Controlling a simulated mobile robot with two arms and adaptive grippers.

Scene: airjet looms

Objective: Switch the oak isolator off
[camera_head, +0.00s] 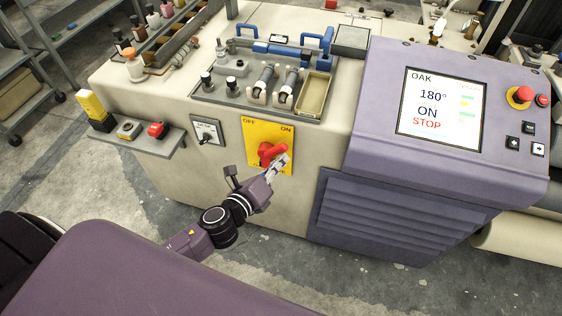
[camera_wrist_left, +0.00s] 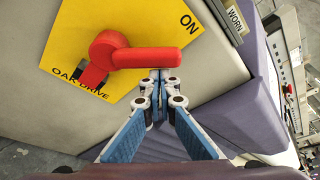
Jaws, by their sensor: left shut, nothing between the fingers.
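The oak isolator is a yellow plate (camera_head: 256,132) on the front of the cream machine body, marked OFF at upper left and ON at upper right. Its red rotary handle (camera_head: 267,150) points toward the ON side. In the left wrist view the red handle (camera_wrist_left: 145,58) lies across the yellow plate (camera_wrist_left: 75,30), which reads ON and OAK DRIVE. My left gripper (camera_head: 281,160) is shut and empty, partly covering the handle in the head view. In the wrist view its fingertips (camera_wrist_left: 159,78) are at the handle arm's lower edge; I cannot tell whether they touch. My right gripper is out of view.
The purple cabinet right of the isolator carries a screen (camera_head: 438,107) reading OAK, 180°, ON, STOP, and a red emergency button (camera_head: 520,97). Left of the plate are a small grey switch (camera_head: 206,130) and a shelf (camera_head: 150,144) with yellow and red items.

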